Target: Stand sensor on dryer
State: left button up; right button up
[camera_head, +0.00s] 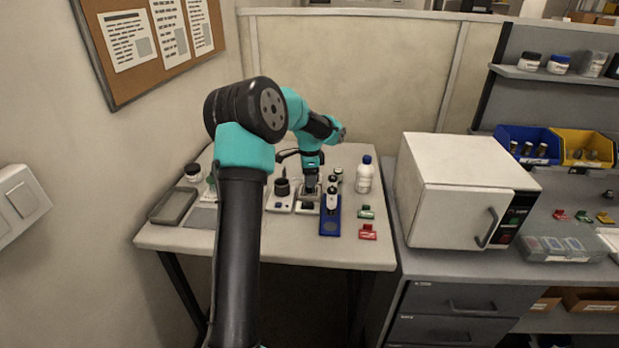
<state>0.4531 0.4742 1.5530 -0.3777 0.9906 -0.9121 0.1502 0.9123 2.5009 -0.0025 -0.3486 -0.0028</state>
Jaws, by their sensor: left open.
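My left gripper (309,187) points down over the middle of the table (356,256). Its jaws are open, above or around a small grey-and-white item (307,209); whether they touch it I cannot tell. Just right stands a small white, dark-topped bottle or cylinder (331,200) on a blue base (329,226). To the left, a black cylinder (282,187) sits on a white base (280,205). None is clearly identifiable as the sensor or the dryer. A white oven-like box (437,190) with a handle stands on the right cabinet. My right gripper is not in view.
A white bottle with a blue cap (364,175) stands behind the blue base. Green (366,212) and red (368,232) clips lie near the right edge. A grey tray (173,205) lies at the left. The front strip of table is clear. My left arm hides part of the table.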

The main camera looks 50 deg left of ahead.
pick_arm(q)
notch_tip(320, 180, up, 12)
jog(key=shift+f, duration=0.1)
dwell(0.4)
dwell(0.3)
